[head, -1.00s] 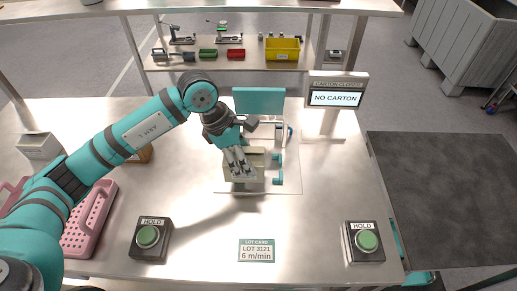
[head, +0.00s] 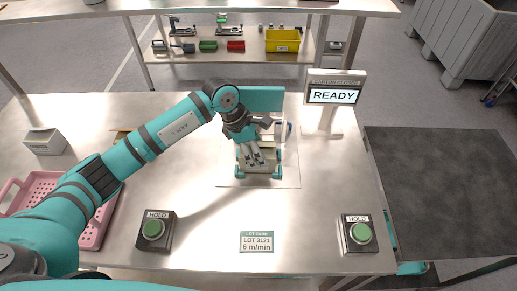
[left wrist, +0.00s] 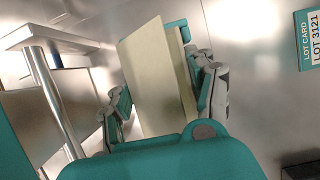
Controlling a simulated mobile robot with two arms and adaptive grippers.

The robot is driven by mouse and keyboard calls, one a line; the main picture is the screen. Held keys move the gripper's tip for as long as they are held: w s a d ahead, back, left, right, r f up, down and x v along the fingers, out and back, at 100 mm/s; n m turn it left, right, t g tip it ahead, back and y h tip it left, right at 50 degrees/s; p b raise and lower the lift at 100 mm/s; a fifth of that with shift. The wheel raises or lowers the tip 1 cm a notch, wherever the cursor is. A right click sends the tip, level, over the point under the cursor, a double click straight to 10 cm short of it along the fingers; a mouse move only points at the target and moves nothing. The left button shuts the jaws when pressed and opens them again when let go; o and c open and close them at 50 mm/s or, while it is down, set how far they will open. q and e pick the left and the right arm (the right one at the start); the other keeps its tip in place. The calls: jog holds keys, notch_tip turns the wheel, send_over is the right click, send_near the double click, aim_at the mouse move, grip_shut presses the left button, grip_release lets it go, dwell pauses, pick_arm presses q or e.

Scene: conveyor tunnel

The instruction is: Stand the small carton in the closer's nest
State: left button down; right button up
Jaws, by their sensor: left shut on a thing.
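The small carton (head: 260,176) is pale beige and looks upright in the closer's nest (head: 280,171), between its teal guides. My left gripper (head: 257,161) is shut on the carton from above and hides much of it. In the left wrist view the carton (left wrist: 158,80) fills the space between the fingers. The carton closer has a teal panel (head: 264,98) behind the nest, and its display (head: 333,96) reads READY. Whether the carton's base rests fully on the nest floor is hidden. My right gripper is not in view.
Two HOLD buttons (head: 154,230) (head: 360,234) stand at the front of the table, with a lot card (head: 257,242) between them. A pink basket (head: 97,227) and a grey-white box (head: 45,142) are at left. A shelf with a yellow bin (head: 283,41) is behind.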

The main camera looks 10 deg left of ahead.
pick_arm(q)
jog(key=shift+c, duration=2.1)
grip_release()
jog(key=shift+r, duration=0.15)
jog(key=shift+a+r, duration=0.2)
jog(key=shift+r, duration=0.05)
jog(key=b+v, duration=0.2)
jog(key=v, duration=0.9)
jog(key=shift+r, duration=0.15)
